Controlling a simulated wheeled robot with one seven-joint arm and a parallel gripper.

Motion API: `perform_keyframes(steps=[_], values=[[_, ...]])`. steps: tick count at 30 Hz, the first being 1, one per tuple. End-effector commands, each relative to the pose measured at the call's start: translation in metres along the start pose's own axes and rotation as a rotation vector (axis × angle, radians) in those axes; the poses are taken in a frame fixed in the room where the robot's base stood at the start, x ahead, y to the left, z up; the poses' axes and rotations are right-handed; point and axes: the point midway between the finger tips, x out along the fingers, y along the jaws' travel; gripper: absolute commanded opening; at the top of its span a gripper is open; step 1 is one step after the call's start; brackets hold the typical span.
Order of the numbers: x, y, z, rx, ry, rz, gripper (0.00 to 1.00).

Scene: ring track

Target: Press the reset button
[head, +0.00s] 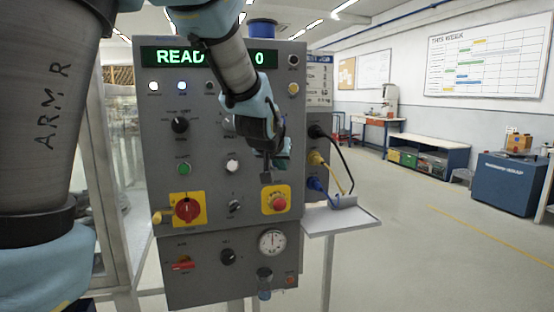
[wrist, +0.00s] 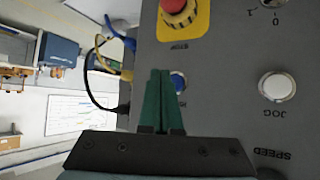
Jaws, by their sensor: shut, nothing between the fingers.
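A blue button (wrist: 178,82) sits on the grey control panel (head: 215,110). In the wrist view it is partly covered by my fingers, and its label is hidden. In the head view my arm and hand hide that spot. My gripper (head: 283,160) is in front of the panel's right side, above the red stop button. Its green fingers (wrist: 160,75) are together with nothing between them. The fingertips lie beside and over the blue button's left edge in the wrist view; I cannot tell whether they touch it.
A white JOG button (wrist: 277,86) and the red stop button (head: 278,202) on its yellow plate are close by. A red rotary switch (head: 187,209) is at the lower left. Cables (head: 337,160) plug into the panel's right side above a small shelf (head: 340,220). The display reads "READ… 0".

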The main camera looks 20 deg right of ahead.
Motion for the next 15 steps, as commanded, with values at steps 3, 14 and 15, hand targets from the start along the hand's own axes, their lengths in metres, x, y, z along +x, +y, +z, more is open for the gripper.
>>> perform_keyframes(steps=[3,14,15], values=[[-0.009,0.005,0.0,0.002,-0.002,0.001,0.0],[-0.026,0.017,0.012,0.0,-0.002,0.001,0.0],[-0.028,0.018,0.014,0.001,-0.001,0.001,0.0]])
